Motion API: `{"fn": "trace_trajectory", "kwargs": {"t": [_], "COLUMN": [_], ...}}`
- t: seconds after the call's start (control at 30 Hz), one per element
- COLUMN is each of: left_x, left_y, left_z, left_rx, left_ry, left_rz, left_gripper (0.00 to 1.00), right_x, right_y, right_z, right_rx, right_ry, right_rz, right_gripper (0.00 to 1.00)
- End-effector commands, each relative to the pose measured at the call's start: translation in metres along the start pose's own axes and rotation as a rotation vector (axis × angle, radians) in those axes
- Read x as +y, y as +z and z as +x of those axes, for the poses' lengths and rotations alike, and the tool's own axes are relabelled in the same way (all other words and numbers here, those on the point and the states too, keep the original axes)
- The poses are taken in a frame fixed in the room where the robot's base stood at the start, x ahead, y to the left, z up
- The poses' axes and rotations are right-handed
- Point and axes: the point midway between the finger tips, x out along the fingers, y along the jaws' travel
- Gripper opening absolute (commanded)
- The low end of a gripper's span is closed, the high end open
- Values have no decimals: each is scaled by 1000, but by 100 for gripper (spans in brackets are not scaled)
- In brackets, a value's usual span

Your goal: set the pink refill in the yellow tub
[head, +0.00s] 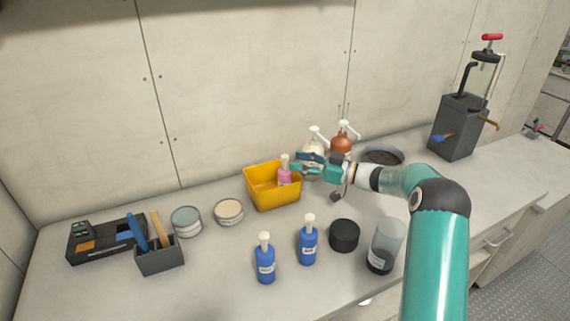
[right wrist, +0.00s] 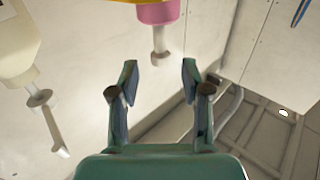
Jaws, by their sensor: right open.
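The pink refill (head: 285,176) is a small pump bottle with a pale pump top. In the head view it stands upright inside the yellow tub (head: 279,198), its lower part hidden by the tub's front wall. My right gripper (head: 297,167) is just right of the bottle, above the tub's right rim. In the right wrist view my right gripper (right wrist: 158,78) is open with nothing between its fingers. The pink refill (right wrist: 158,13) shows there at the top edge, inverted and apart from the fingertips. My left gripper is out of view.
Cream (head: 313,147) and brown (head: 341,144) pump bottles stand behind my right gripper. Tins (head: 229,212) and a tool holder (head: 159,257) are left.

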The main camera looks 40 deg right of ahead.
Motion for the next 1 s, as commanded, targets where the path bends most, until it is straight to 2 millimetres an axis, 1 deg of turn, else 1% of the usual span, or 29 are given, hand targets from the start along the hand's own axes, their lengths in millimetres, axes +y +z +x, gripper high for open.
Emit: {"fn": "trace_trajectory", "kwargs": {"t": [0.03, 0.2, 0.3, 0.4, 0.53, 1.0], "left_x": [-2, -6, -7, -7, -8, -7], "left_y": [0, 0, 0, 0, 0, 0], "left_z": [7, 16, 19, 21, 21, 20], "left_rx": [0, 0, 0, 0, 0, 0], "left_ry": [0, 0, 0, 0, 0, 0], "left_rz": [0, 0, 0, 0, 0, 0], "left_gripper": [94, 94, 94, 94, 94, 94], "right_x": [1, 0, 0, 0, 0, 0], "right_y": [4, 3, 2, 1, 0, -1], "right_z": [-13, -45, -59, -68, -72, -72], "right_rx": [-2, -1, -1, 0, 0, 0], "right_ry": [4, 3, 2, 1, -1, -1], "right_rz": [-1, -2, -1, 0, 0, 0], "right_gripper": [47, 47, 47, 47, 47, 47]}}
